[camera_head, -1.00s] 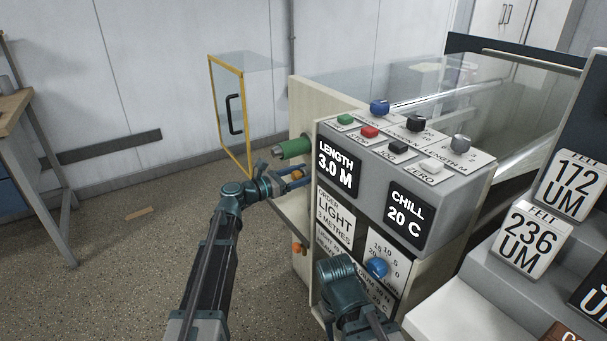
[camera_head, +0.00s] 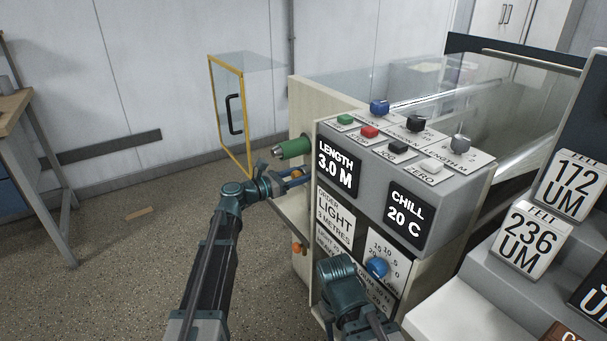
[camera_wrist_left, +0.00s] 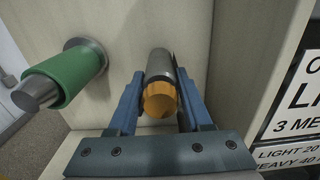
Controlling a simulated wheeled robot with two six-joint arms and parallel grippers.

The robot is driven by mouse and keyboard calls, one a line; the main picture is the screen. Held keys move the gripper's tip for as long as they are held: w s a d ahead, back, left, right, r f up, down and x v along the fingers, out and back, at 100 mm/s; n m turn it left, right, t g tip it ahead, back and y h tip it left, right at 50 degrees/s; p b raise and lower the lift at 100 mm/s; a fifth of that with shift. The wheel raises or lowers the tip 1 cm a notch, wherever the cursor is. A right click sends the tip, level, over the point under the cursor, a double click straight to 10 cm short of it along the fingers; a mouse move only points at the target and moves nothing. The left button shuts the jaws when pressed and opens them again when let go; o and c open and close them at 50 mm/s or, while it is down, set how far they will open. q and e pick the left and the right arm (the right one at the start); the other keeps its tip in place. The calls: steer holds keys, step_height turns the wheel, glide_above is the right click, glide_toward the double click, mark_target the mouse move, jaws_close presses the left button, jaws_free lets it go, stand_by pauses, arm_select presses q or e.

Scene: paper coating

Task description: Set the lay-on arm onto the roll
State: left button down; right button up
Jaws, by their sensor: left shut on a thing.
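A green roll (camera_head: 293,148) sticks out from the machine's pale side panel, with a metal end. It also shows at the left of the left wrist view (camera_wrist_left: 68,78). My left gripper (camera_head: 291,178) is below it in the head view. Its blue fingers are shut on a short grey bar with an orange end (camera_wrist_left: 160,100), which looks like the handle of the lay-on arm. The rest of that arm cannot be made out. The bar and the roll are apart in the wrist view. My right gripper is not in view; only a link of my right arm shows low in the middle.
The machine's control box (camera_head: 400,175) stands right of my left gripper. An orange knob (camera_head: 298,248) sits lower on the panel. A yellow-framed clear guard door (camera_head: 228,115) stands open behind the roll. Felt blocks (camera_head: 531,238) stand at right. The floor at left is mostly clear.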

arm_select(q)
steer(key=shift+w+a, duration=0.1)
stand_by(0.8)
steer(key=w+a+r+n+p, duration=0.1)
steer(key=w+a+n, duration=0.3)
steer(key=w+n, duration=0.1)
steer(key=shift+w+a+r+n, duration=0.2)
steer(key=shift+w+n, duration=0.1)
steer(key=shift+w, duration=0.15)
steer(key=shift+c, duration=2.2)
jaws_free()
steer(key=shift+s+d, duration=0.1)
